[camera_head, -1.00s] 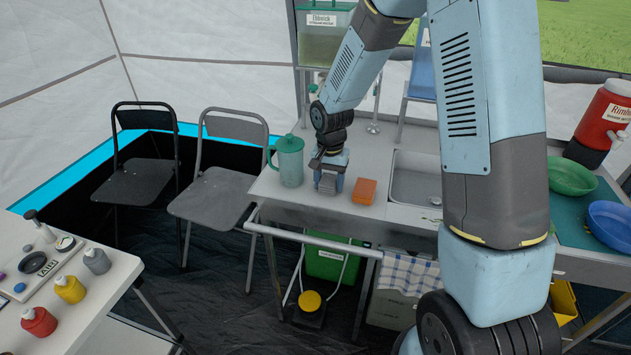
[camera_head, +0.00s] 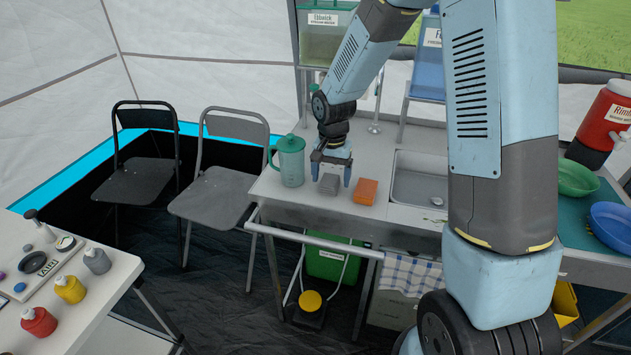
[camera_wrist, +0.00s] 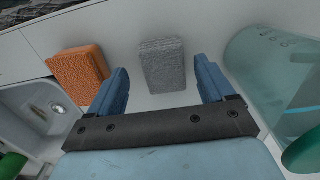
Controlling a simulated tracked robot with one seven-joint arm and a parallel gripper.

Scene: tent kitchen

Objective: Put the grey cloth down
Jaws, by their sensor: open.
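The grey cloth (camera_head: 329,184) lies as a small folded block on the metal counter, between the green-lidded jug and the orange block. In the wrist view the grey cloth (camera_wrist: 163,65) lies flat between and beyond my fingertips. My gripper (camera_head: 331,173) is open and empty, a little above the cloth. Its two blue fingers also show in the wrist view (camera_wrist: 160,80), spread apart with a gap on each side of the cloth.
The jug (camera_head: 291,161) stands close left of my gripper. The orange block (camera_head: 365,191) lies close right, before the sink basin (camera_head: 416,182). A checked towel (camera_head: 408,274) hangs on the front rail. The counter's front edge is near the cloth.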

